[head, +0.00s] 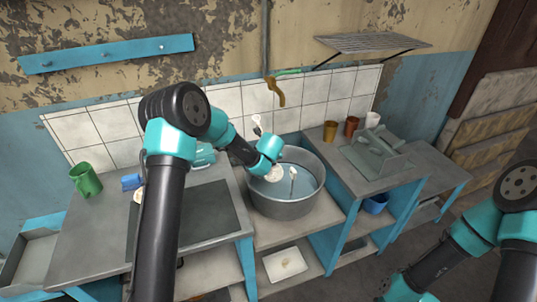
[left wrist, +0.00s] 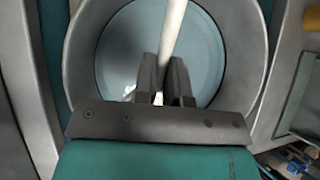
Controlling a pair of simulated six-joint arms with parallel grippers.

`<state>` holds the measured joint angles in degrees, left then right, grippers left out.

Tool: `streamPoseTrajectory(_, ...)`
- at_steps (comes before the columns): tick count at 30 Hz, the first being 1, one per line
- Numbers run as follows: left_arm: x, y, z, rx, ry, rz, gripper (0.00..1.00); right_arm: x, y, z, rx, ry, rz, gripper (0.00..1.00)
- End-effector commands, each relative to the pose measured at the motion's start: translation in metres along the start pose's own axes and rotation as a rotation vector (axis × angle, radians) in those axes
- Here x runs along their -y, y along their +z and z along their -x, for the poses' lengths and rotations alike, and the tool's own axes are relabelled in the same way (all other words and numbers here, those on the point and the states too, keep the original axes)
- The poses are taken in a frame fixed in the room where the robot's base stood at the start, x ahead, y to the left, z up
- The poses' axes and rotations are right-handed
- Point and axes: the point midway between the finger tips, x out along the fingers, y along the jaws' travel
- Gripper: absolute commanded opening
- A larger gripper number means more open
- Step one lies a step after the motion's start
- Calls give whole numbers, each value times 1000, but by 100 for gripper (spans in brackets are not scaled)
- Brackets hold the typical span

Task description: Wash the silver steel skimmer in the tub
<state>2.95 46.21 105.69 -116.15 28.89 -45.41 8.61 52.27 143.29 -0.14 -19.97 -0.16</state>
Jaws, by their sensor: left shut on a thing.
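The round grey steel tub (head: 283,208) stands on the lower middle counter with pale blue water in it. My left gripper (left wrist: 164,82) is over the tub, shut on a pale rod, which I take to be the skimmer's handle (left wrist: 173,28). The rod runs up out of the top of the left wrist view. In the head view a thin pale upright piece (head: 292,176) shows inside the tub. Whether it is part of the skimmer is too small to tell. My right arm is at the lower right, its gripper out of frame.
A brown tap (head: 276,92) is on the tiled wall above the tub. A green mug (head: 86,179) and a blue item (head: 131,182) stand on the left counter. Several cups, including a copper-coloured one (head: 351,127), and a glass rack (head: 375,155) are on the right counter.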

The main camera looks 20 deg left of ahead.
Motion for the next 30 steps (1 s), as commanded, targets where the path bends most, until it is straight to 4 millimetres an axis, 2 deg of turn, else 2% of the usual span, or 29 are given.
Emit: streamPoseTrajectory(30,-13,-47,-63,-1,0,0,0,0,0,0,0,0,0,0)
